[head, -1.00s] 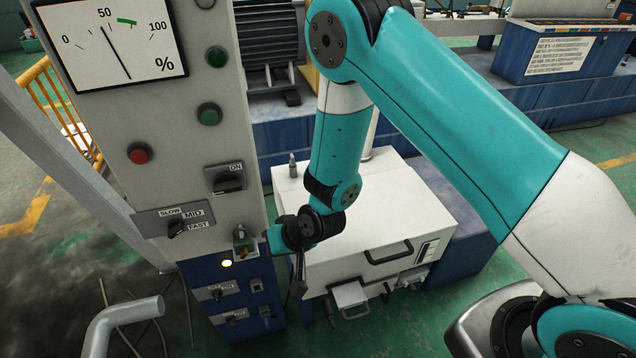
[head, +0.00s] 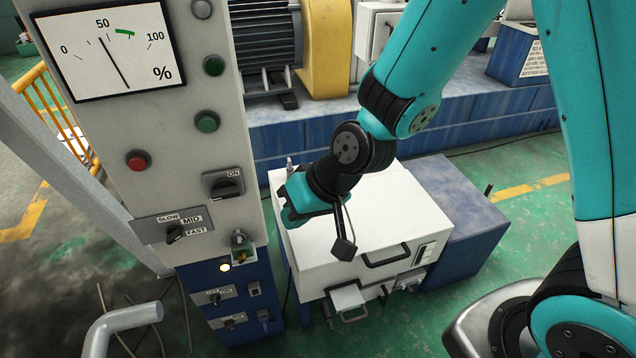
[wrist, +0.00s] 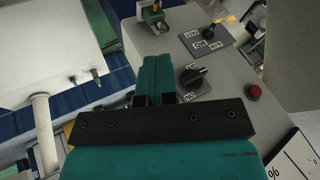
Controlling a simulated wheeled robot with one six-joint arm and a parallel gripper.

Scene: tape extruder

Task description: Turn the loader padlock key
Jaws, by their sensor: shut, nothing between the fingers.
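The padlock with its key (head: 239,243) is a small green and brass-coloured piece low on the grey control panel, just above the lit yellow lamp. It also shows at the top of the wrist view (wrist: 152,14). It is too small to tell how the key is turned. My gripper (head: 287,217) is to the right of the padlock and a little higher in the picture, apart from it, in front of the white box. In the wrist view its teal fingers (wrist: 154,72) are together and empty, pointing toward the panel's lower part, beside the black ON knob (wrist: 193,77).
The panel holds a gauge (head: 108,47), a red button (head: 138,161), green buttons, an ON knob and a SLOW/MID/FAST selector (head: 174,233). A white box (head: 385,215) with a handle stands right of the panel. A bent grey pipe (head: 120,322) is at the lower left.

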